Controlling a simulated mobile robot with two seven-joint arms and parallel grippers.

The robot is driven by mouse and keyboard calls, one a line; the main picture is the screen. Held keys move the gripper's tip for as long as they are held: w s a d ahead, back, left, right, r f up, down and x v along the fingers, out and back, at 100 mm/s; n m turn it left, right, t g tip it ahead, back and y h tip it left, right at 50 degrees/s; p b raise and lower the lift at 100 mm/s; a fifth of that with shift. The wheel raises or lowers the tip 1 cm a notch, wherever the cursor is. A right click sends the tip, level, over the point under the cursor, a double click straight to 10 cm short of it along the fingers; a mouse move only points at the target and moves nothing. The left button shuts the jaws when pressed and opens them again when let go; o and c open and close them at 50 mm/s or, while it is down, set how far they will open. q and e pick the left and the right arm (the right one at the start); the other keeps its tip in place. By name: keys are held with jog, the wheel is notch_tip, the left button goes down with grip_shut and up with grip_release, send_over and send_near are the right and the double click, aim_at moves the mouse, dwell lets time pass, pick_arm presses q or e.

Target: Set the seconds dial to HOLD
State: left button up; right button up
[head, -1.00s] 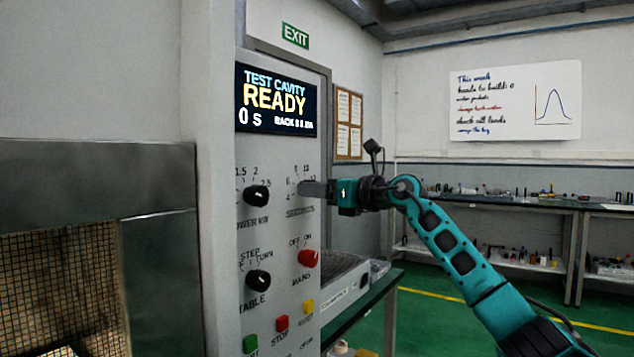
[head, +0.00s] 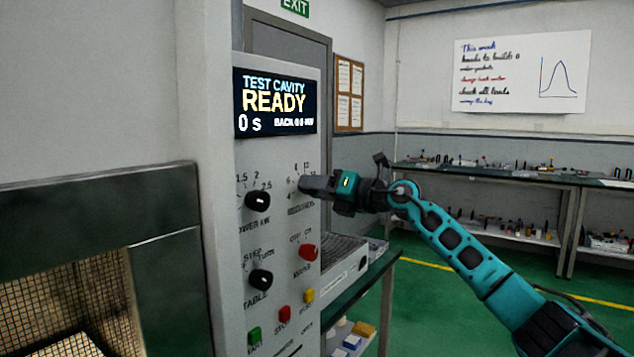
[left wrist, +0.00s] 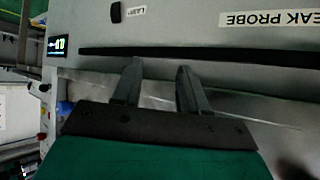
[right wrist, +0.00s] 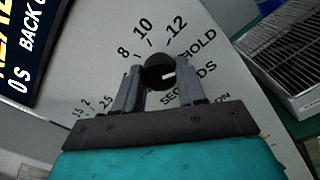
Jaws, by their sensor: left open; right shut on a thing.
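The seconds dial (right wrist: 158,70) is a round black knob with a short white mark, on the grey control panel (head: 277,230). In the right wrist view the labels 8, 10, 12 and HOLD fan around it; its mark lies on its right side, and I cannot tell exactly which label it meets. My right gripper (right wrist: 157,92) is shut on this knob, a finger on each side. In the head view the right gripper (head: 310,186) hides the dial. My left gripper (left wrist: 158,75) is open and empty, in front of a grey surface labelled LEAK PROBE.
The display (head: 275,101) reads READY and 0 s. The power knob (head: 257,201), table knob (head: 260,280) and red mains knob (head: 308,252) sit close by. Green (head: 254,335), red (head: 283,314) and yellow (head: 309,295) buttons are below. A bench stands right of the panel.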

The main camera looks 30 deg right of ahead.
dwell(0.4)
jog(key=o, duration=1.1)
jog(key=b+v, duration=0.6)
jog(key=v, duration=0.7)
